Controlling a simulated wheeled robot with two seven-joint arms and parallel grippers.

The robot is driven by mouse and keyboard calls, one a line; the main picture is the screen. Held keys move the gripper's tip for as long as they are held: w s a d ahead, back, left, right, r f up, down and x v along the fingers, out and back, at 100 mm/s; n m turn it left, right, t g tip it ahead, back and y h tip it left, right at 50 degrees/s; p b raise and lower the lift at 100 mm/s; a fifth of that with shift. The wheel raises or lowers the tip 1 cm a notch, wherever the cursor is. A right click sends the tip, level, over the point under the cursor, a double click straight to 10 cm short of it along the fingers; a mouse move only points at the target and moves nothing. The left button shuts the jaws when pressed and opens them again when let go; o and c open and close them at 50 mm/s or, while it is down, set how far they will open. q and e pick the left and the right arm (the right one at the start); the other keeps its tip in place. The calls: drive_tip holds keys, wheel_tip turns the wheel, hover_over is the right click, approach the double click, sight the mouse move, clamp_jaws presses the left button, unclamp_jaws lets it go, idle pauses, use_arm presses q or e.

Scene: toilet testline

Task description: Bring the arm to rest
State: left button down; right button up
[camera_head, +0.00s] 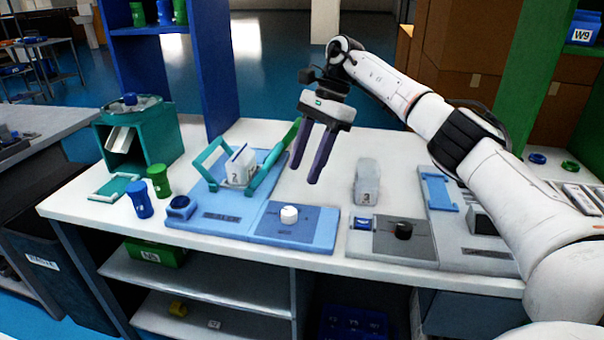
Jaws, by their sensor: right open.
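My right gripper (309,167) hangs above the white workbench with its dark purple fingers pointing down. The fingers are apart with nothing between them. My right arm (445,115) comes in from the right side. A blue test station (230,218) lies to the left of and below the gripper, with a teal frame and a white block (241,166) standing in it. A grey-white block (367,182) stands on the bench to the right of the gripper, apart from it. My left gripper does not show.
A teal box (170,135) stands at the bench's left end, near a green cup (159,180) and a blue cup (139,199). A grey station (393,238) with a black knob lies at front right. A blue post (207,70) rises behind. The bench behind the gripper is clear.

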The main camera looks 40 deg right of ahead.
idle(0.5)
